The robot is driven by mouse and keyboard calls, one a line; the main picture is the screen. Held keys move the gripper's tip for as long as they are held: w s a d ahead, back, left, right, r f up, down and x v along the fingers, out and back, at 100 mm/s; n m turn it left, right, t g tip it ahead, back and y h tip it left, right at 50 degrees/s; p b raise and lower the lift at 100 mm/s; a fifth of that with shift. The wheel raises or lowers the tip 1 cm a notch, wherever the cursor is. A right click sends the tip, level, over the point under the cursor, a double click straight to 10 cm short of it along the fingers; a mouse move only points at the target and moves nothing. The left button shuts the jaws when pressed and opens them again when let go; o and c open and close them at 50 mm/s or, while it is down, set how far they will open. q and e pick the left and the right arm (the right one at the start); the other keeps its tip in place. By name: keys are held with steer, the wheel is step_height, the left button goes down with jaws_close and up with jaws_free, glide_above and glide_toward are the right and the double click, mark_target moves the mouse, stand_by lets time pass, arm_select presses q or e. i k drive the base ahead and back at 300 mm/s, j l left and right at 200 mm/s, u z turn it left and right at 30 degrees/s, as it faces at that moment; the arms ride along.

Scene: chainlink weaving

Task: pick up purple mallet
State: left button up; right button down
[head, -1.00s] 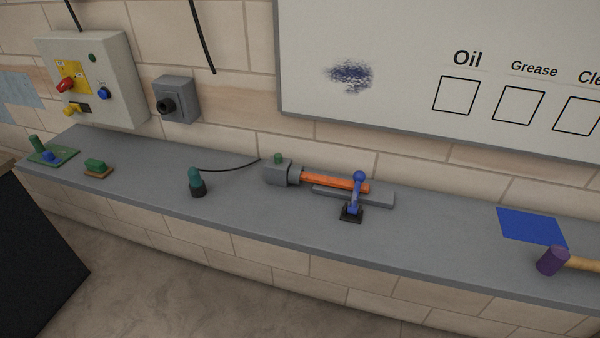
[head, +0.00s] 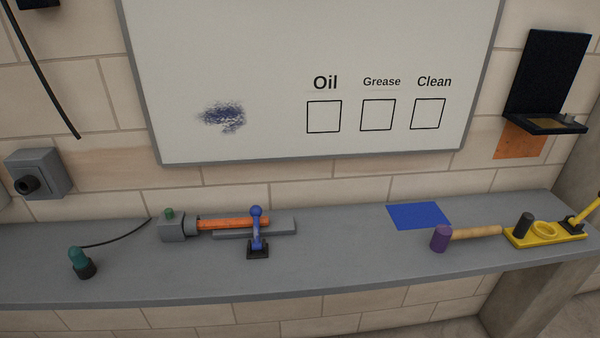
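The purple mallet (head: 441,238) lies on the grey shelf on the right side of the head view. Neither of my grippers shows in the head view.
The grey shelf (head: 345,256) runs along a brick wall. A blue square (head: 418,215) lies behind the mallet. The yellow tray (head: 571,232) is at the right. The shelf between lever and mallet is clear.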

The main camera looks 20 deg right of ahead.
mark_target(444, 234)
steer(key=z, duration=1.75)
steer(key=l+u, duration=0.1)
steer(key=u, duration=0.4)
steer(key=i+l+u, duration=0.15)
steer(key=l+u, duration=0.15)
steer(key=l, duration=0.3)
steer(key=i+l+u, duration=0.25)
steer(key=l, duration=0.4)
steer(key=l+u, duration=0.3)
steer(key=l, duration=0.3)
steer(key=k, duration=0.05)
